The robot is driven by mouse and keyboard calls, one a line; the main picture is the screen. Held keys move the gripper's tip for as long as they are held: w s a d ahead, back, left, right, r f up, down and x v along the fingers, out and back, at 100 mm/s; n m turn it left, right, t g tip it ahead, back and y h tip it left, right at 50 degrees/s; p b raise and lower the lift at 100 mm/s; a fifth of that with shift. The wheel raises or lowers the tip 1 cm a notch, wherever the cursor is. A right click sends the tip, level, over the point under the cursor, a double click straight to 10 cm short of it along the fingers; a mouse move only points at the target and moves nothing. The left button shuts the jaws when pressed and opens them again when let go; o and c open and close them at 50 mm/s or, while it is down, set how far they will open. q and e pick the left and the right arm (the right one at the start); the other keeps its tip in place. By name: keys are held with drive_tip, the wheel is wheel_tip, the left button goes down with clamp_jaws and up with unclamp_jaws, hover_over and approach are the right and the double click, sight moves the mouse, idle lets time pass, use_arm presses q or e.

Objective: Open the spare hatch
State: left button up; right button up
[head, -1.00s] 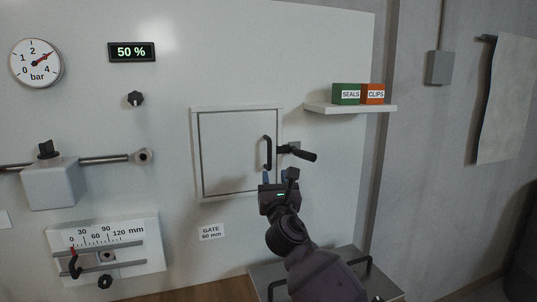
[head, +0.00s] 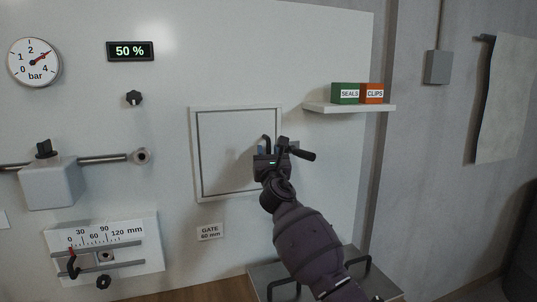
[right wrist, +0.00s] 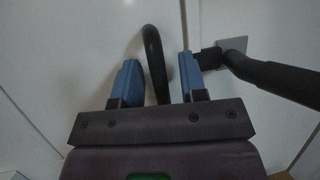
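The spare hatch (head: 221,157) is a white square door in a frame on the white panel, and it looks shut. Its black bow handle (head: 266,141) is at the door's right side, partly hidden by my right gripper. In the right wrist view the handle (right wrist: 153,60) stands between the two blue fingers of my right gripper (right wrist: 156,80). The fingers are apart, with gaps to the handle. A black latch lever (head: 302,154) sits at the frame's right edge, pointing right and slightly down; it also shows in the right wrist view (right wrist: 270,75). My left gripper is not in view.
A shelf (head: 350,108) with a green SEALS box (head: 345,93) and an orange CLIPS box (head: 372,93) is at upper right. A grey box with black handles (head: 283,273) is below. A gate scale (head: 105,245) is at lower left.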

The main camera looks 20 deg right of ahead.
drive_tip(key=c, duration=0.7)
clamp_jaws()
drive_tip(key=shift+s, duration=0.15)
